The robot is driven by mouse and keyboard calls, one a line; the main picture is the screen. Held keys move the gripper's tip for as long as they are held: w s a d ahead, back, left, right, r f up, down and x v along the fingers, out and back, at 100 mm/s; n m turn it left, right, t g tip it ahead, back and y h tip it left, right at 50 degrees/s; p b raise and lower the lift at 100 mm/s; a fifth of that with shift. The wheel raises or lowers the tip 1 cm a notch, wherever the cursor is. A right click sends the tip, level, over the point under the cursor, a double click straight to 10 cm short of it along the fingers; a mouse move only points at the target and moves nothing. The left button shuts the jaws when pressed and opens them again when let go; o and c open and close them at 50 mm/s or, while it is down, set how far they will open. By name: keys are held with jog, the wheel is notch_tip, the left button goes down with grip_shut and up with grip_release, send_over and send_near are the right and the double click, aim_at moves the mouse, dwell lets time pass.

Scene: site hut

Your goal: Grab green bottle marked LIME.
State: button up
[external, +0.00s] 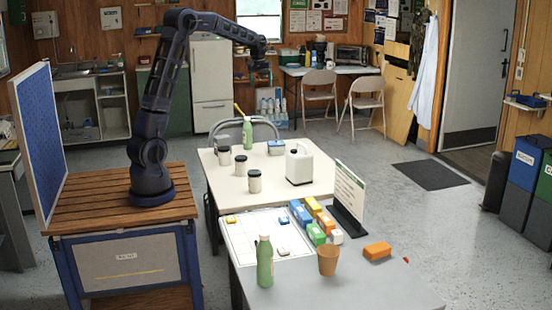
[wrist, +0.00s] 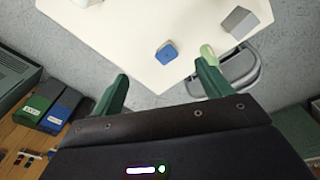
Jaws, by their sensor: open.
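Two light green bottles show in the external view. One green bottle (external: 248,134) stands upright at the far end of the cream table, and another green bottle (external: 264,262) stands upright on the near grey table. I cannot read a name on either. My gripper (external: 261,78) is open and empty, raised in the air beyond and above the far bottle. In the wrist view, my gripper's two green fingers (wrist: 163,70) are spread apart. A light green rounded shape (wrist: 208,54), probably a bottle, shows at the right fingertip, partly hidden by it.
On the cream table (external: 222,176), a blue object (external: 276,147), dark-lidded jars (external: 254,182) and a white jug (external: 299,165) stand near the far bottle. A chair back (external: 240,126) rises behind it. A sign (external: 349,190), coloured boxes and a brown cup (external: 328,260) are nearer.

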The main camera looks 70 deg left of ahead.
jog(key=w+a+f+n, duration=0.1)
jog(key=a+f, duration=0.4)
jog(key=a, duration=0.3)
jog(key=a+f+n, duration=0.2)
jog(key=a+f, duration=0.3)
jog(key=a, duration=0.3)
jog(key=n+g, duration=0.1)
jog(key=n, duration=0.1)
send_near(247, 123)
jog(key=a, duration=0.1)
jog(key=w+a, duration=0.1)
jog(key=shift+a+r+h, duration=0.2)
jog(key=shift+a+h, duration=0.05)
jog(key=shift+h, duration=0.05)
jog(key=shift+s+a+f, duration=0.1)
jog(key=shift+a+f, duration=0.1)
jog(key=shift+f, duration=0.3)
jog(key=f, duration=1)
jog(key=shift+d, duration=0.25)
jog(key=shift+c, duration=0.2)
jog(key=c, duration=1.3)
jog(key=shift+o, duration=0.2)
jog(key=shift+r, duration=0.1)
